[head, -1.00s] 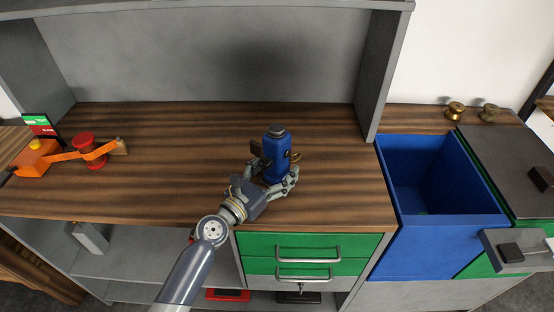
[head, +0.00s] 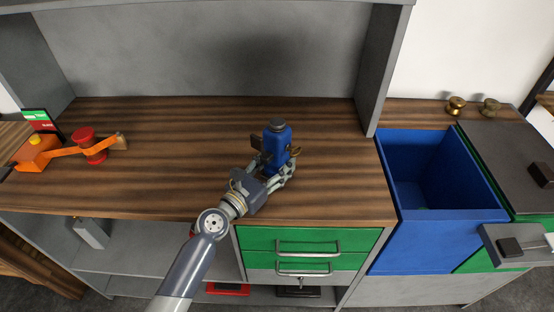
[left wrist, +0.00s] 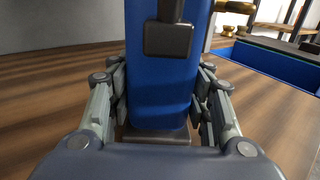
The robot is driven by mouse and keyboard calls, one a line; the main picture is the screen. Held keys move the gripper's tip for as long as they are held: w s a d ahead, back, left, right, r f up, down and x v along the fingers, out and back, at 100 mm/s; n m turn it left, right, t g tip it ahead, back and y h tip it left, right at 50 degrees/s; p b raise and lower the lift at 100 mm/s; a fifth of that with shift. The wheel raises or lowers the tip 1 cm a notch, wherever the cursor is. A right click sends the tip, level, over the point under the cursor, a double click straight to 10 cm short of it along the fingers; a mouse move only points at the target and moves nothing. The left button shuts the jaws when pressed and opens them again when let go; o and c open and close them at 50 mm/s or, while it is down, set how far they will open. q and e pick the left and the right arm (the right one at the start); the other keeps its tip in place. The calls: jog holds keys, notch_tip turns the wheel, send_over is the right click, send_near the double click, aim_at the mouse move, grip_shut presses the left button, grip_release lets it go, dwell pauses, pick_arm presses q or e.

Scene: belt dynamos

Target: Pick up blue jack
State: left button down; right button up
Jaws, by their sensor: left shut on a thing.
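The blue jack (head: 276,142) stands upright over the wooden worktop, with a dark grey cap on top and dark fittings on its side. My left gripper (head: 273,166) is shut on it, with fingers on both sides of its lower body. In the left wrist view the jack (left wrist: 160,85) fills the middle, between the gripper's two fingers (left wrist: 160,100). A dark base plate shows under its blue body. I cannot tell whether the base touches the worktop. My right gripper is not in view.
The wooden worktop (head: 180,180) is clear around the jack. An orange tool with a red knob (head: 88,143) is at the left. An open blue bin (head: 435,240) stands at the right, with brass weights (head: 456,106) behind it. A grey upright panel (head: 380,70) rises behind right.

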aim_at(270, 158)
pick_arm(q)
notch_tip(270, 158, up, 4)
jog(key=shift+w+r+p, duration=0.1)
jog(key=shift+p, duration=0.9)
jog(key=s+r, duration=0.1)
jog(key=s, duration=1.5)
jog(key=shift+d+r, duration=0.15)
jog(key=shift+d, duration=0.05)
jog(key=shift+w+a+f, duration=0.1)
jog(key=shift+w+f, duration=0.2)
jog(key=shift+w, duration=1.05)
jog(key=shift+w+d+f, duration=0.1)
jog(key=shift+w+f, duration=0.25)
jog(key=shift+w, duration=0.95)
jog(key=shift+w+a+f, duration=0.1)
jog(key=shift+w+f, duration=0.2)
jog(key=shift+w, duration=1.05)
jog(key=shift+w+a+f+b, duration=0.1)
jog(key=shift+w+f+b, duration=0.25)
jog(key=shift+w, duration=0.95)
jog(key=shift+w+d+f+b, duration=0.1)
jog(key=shift+w+f+b, duration=0.25)
jog(key=shift+w, duration=1)
jog(key=shift+w+a+f+b, duration=0.1)
jog(key=shift+w+f+b, duration=0.25)
jog(key=shift+w, duration=0.95)
jog(key=shift+r, duration=0.15)
jog(key=shift+f+b, duration=0.4)
jog(key=shift+f, duration=0.2)
